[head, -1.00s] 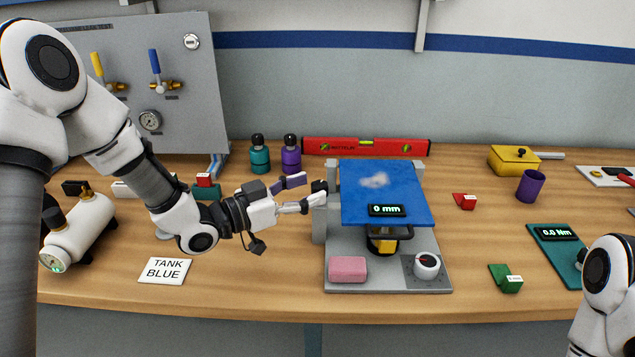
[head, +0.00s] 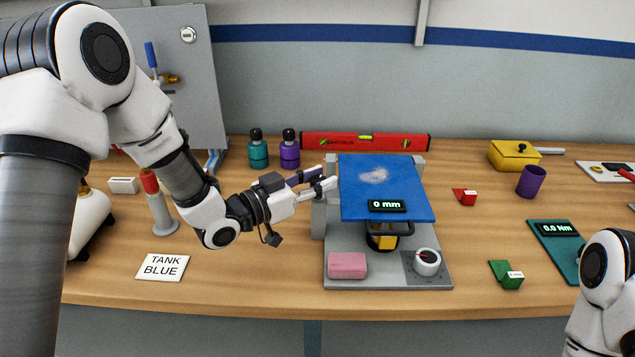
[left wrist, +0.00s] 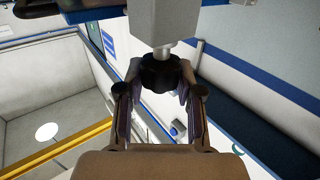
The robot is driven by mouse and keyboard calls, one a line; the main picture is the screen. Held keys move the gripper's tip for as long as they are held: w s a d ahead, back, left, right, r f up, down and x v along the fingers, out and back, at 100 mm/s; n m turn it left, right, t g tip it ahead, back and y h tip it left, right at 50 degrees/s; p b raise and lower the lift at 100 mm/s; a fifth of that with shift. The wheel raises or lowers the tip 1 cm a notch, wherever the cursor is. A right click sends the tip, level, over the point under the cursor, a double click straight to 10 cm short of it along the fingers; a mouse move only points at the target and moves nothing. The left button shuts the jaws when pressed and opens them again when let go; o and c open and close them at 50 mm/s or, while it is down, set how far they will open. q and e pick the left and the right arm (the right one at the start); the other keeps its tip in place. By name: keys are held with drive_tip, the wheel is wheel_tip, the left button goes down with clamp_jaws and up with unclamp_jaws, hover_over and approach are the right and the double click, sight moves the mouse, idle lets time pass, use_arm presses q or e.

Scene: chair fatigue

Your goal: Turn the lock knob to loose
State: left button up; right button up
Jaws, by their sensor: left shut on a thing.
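The black lock knob (left wrist: 160,72) sits on a short shaft from a grey post, seen in the left wrist view. My left gripper (left wrist: 160,95) has one finger on each side of it and is shut on it. In the head view the left gripper (head: 330,178) reaches the left post (head: 320,216) of the test rig, and its fingers hide the knob. The rig carries a blue plate (head: 383,185) with a display (head: 387,206) reading 0 mm. Any marking on the knob cannot be made out. My right gripper is out of view.
On the rig's grey base (head: 345,243) are a pink block (head: 347,265) and a white dial (head: 427,262). A TANK BLUE card (head: 163,267) lies at the left front.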

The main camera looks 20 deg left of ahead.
sight(314, 184)
use_arm(q)
drive_tip(key=n+y, duration=0.1)
drive_tip(key=t+y+b, duration=0.1)
drive_tip(key=shift+d+f+n+t+y+b, duration=0.1)
drive_tip(key=shift+f+n+t+y+b, duration=0.05)
drive_tip(key=shift+n+t+y+b, duration=0.2)
drive_tip(key=shift+r+n+t+y+b, duration=0.15)
drive_tip(key=shift+n+t+y, duration=0.15)
drive_tip(key=shift+n+y, duration=0.35)
drive_tip(key=shift+r+n+t+y+b, duration=0.15)
drive_tip(key=shift+n+t+y, duration=0.2)
drive_tip(key=shift+y, duration=0.45)
drive_tip(key=o, duration=1.2)
drive_tip(key=shift+f, duration=0.1)
drive_tip(key=v, duration=0.7)
drive_tip(key=shift+s, duration=0.2)
